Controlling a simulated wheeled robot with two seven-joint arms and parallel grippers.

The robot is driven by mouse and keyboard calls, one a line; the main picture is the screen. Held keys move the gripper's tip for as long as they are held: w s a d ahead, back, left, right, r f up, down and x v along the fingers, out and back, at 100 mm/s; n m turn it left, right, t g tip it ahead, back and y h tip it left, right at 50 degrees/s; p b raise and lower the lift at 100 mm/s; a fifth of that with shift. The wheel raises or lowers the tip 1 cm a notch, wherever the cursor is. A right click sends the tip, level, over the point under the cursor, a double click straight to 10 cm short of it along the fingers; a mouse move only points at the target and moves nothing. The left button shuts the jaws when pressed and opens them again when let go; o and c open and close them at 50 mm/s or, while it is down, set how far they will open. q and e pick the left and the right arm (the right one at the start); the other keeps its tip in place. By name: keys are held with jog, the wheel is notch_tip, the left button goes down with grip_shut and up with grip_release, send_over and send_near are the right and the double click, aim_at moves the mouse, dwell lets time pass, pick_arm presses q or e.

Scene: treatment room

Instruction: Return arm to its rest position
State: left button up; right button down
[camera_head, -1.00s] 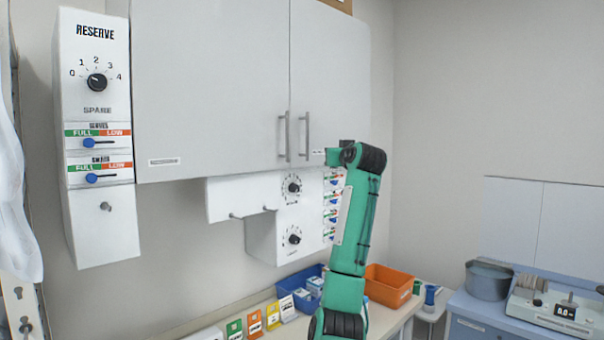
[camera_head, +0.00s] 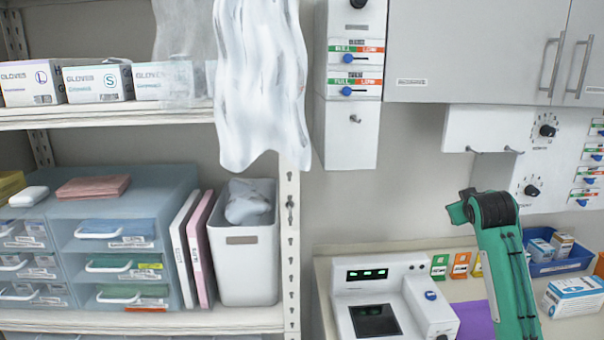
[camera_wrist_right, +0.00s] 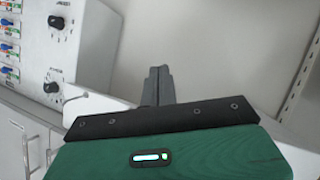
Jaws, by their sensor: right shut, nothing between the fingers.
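My green right arm (camera_head: 506,268) rises at the lower right of the head view, in front of the counter. Its bent upper joint is near the wall below the white control box. In the right wrist view my right gripper (camera_wrist_right: 158,82) shows its dark fingers together, with nothing between them. It points towards bare grey wall. My left gripper is in neither view.
A white device with green displays (camera_head: 372,305) stands on the counter beside my arm. A blue bin (camera_head: 560,266) and a box (camera_head: 572,297) are to its right. The wall control box (camera_head: 560,150) is close above. Shelves with drawers and a white bin (camera_head: 248,262) fill the left.

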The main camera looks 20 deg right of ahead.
jog(key=s+a+f+n+g+y, duration=0.1)
jog(key=s+a+f, duration=0.2)
jog(key=a+f, duration=0.5)
jog(key=s+a+f+n+g+y, duration=0.1)
jog(key=s+a+f+y, duration=0.15)
jog(key=a+f, duration=0.6)
jog(key=s+a+f+n+g+y, duration=0.1)
jog(key=s+a+f, duration=0.4)
jog(key=f, duration=0.6)
jog(key=s+a+f+g+y, duration=0.2)
jog(key=s+a+f, duration=0.3)
jog(key=s+a, duration=0.55)
jog(key=s+a+f+g+y, duration=0.15)
jog(key=s+a+f, duration=0.25)
jog(key=s+a, duration=0.65)
notch_tip(320, 180, down, 33)
jog(key=s+d+n+g, duration=0.1)
jog(key=s+g, duration=0.1)
jog(key=s, duration=0.1)
jog(key=s+d+f, duration=0.2)
jog(key=s+f, duration=0.7)
jog(key=s+d+f+g, duration=0.1)
jog(key=s+f, duration=0.7)
jog(key=s, duration=0.1)
jog(key=shift+d+f, duration=0.4)
